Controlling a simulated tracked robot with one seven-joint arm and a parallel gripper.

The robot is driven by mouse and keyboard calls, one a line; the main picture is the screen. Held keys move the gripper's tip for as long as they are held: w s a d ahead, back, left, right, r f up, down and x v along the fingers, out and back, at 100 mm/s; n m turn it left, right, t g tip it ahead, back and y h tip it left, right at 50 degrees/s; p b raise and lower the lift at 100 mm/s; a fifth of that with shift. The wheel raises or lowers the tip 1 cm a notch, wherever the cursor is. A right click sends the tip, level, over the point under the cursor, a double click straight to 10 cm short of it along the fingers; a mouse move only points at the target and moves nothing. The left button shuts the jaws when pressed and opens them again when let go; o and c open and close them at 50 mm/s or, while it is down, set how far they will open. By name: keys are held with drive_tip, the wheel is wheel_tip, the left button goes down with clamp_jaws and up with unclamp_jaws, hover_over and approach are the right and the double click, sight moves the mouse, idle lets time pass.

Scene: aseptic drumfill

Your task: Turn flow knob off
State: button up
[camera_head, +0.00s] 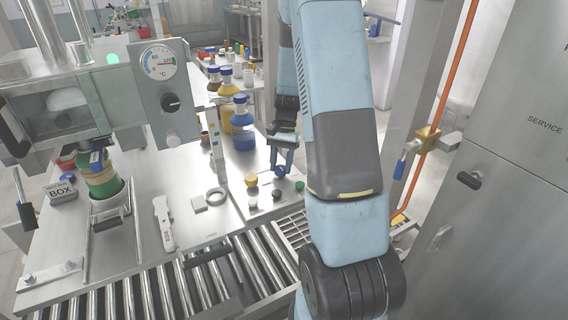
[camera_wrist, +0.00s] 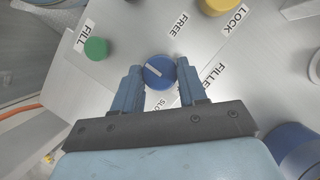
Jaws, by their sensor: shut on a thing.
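The blue round flow knob (camera_wrist: 158,71) with a pale pointer line sits on a metal panel in the wrist view. My gripper (camera_wrist: 160,74) has one finger on each side of the knob and is shut on it. The pointer slants from upper left to lower right in that view. In the head view the blue knob (camera_head: 280,171) is small at my gripper (camera_head: 281,166), above the bench top.
A green button (camera_wrist: 96,48) by the FILL label and a yellow knob (camera_wrist: 213,6) by LOCK sit close by on the panel. Blue-capped bottles (camera_head: 242,124) stand behind in the head view. A roller conveyor (camera_head: 150,292) runs along the front. A metal cabinet (camera_head: 500,190) is at right.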

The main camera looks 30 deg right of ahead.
drive_tip(key=o, duration=1.1)
drive_tip(key=shift+a, duration=0.1)
drive_tip(key=shift+c, duration=0.2)
drive_tip(key=v, duration=1.3)
drive_tip(key=shift+r, duration=0.3)
drive_tip(key=shift+w, duration=0.1)
wheel_tip(320, 180, up, 7)
drive_tip(key=n+t+h, duration=0.1)
drive_tip(key=n+t, duration=0.1)
hover_over(279, 168)
drive_tip(key=s+a+r+n+t+h, duration=0.1)
drive_tip(key=s+a+r+n+t, duration=0.1)
drive_tip(key=s+a+r, duration=0.4)
drive_tip(key=s+a+r+n+t, duration=0.1)
drive_tip(key=s+a+n+t, duration=0.1)
drive_tip(key=s, duration=0.5)
drive_tip(key=s+a+r+n+t+h, duration=0.1)
drive_tip(key=s+a+n+t, duration=0.1)
drive_tip(key=s, duration=0.6)
drive_tip(key=shift+a+r+n+t, duration=0.15)
drive_tip(key=shift+a+n+t, duration=0.1)
drive_tip(key=shift+n+t, duration=0.15)
